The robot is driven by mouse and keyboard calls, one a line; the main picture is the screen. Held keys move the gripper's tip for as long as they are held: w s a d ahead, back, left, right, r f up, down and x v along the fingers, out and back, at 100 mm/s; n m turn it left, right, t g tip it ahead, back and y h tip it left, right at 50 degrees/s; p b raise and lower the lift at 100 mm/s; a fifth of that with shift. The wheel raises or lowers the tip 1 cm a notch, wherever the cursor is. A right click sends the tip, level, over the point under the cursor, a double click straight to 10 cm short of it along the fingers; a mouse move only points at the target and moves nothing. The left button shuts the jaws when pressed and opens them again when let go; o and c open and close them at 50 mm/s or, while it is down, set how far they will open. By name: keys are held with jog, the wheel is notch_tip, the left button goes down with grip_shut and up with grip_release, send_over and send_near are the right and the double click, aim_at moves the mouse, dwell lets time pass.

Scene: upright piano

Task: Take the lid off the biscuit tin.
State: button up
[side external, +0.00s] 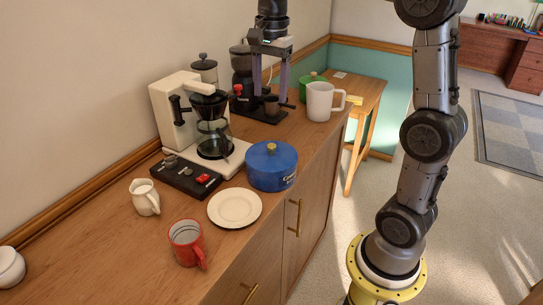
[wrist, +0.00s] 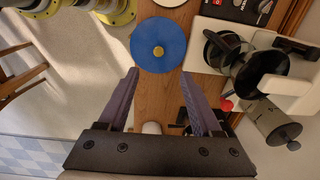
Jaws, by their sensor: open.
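The biscuit tin (side external: 271,168) is round and blue with pale lettering on its side. It stands upright on the wooden counter with its blue lid on. A gold knob (side external: 271,147) is at the middle of the lid. In the wrist view the lid (wrist: 145,36) shows from above, beyond my fingertips, with its knob (wrist: 158,51) roughly centred between them. My gripper (side external: 270,90) is open and empty, pointing down. It is above the back part of the counter, behind the tin and apart from it. Its spread fingers also show in the wrist view (wrist: 158,75).
A coffee maker (side external: 176,112) with a glass jug stands left of the tin. A white plate (side external: 235,208) lies in front of it. A white mug (side external: 320,101) and a dark grinder (side external: 240,65) stand behind. A red mug (side external: 186,243) and cream jug (side external: 145,197) are nearer.

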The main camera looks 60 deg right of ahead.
send_over(271, 145)
notch_tip(271, 145, down, 9)
jog(key=shift+s+a, duration=0.1)
jog(key=shift+s, duration=0.05)
jog(key=shift+f, duration=3.2)
grip_shut()
